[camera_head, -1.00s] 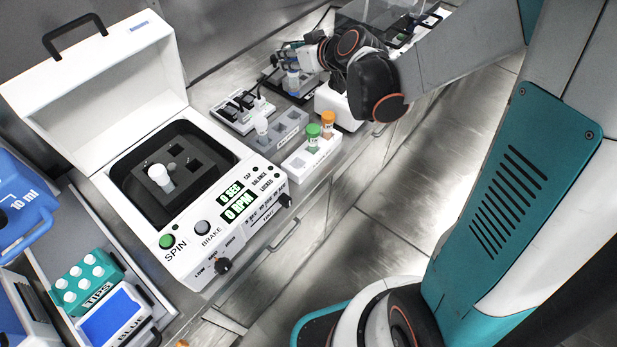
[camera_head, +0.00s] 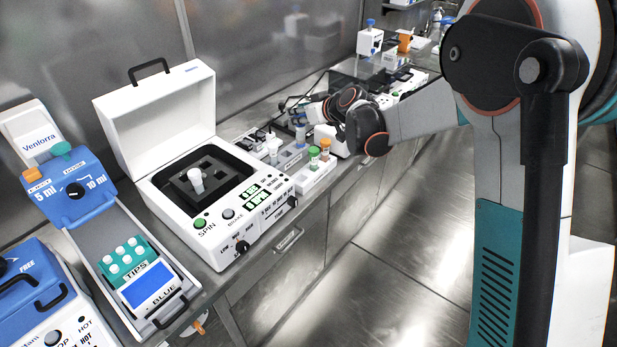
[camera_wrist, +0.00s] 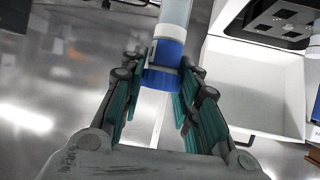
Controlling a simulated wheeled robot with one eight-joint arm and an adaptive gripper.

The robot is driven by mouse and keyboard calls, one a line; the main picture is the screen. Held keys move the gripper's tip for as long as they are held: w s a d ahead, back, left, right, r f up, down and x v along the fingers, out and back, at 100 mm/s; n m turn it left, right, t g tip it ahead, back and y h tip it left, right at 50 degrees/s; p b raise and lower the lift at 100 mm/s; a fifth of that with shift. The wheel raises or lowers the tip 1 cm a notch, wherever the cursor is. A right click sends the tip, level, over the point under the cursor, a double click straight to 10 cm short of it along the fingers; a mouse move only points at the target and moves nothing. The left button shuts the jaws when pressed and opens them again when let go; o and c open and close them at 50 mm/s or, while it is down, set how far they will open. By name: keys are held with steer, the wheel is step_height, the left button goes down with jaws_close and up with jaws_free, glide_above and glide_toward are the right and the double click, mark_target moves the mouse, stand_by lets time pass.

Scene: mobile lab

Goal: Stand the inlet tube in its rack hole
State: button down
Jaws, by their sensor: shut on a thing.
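My gripper (camera_wrist: 160,95) is shut on a blue-capped tube (camera_wrist: 166,55), apparently the inlet tube. In the wrist view its teal fingers stand on both sides of the blue cap, and the clear body extends past the top edge. In the head view the tube (camera_head: 300,136) shows small below my gripper (camera_head: 303,118), over the back of the bench. A low grey rack (camera_head: 292,157) with square holes stands just in front of it. The tube's lower end is too small to tell whether it touches anything.
An open white centrifuge (camera_head: 225,215) with one white-capped tube (camera_head: 196,180) stands left of the racks. A white rack (camera_head: 318,176) holds a green-capped tube (camera_head: 313,155) and an orange-capped tube (camera_head: 325,148). Another white-capped tube (camera_head: 273,148) stands beside the grey rack.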

step_height(320, 180, down, 18)
steer(key=b, duration=0.5)
steer(key=shift+r, duration=0.2)
steer(key=shift+w+f, duration=0.1)
steer(key=shift+f, duration=0.05)
steer(key=c, duration=1.2)
jaws_free()
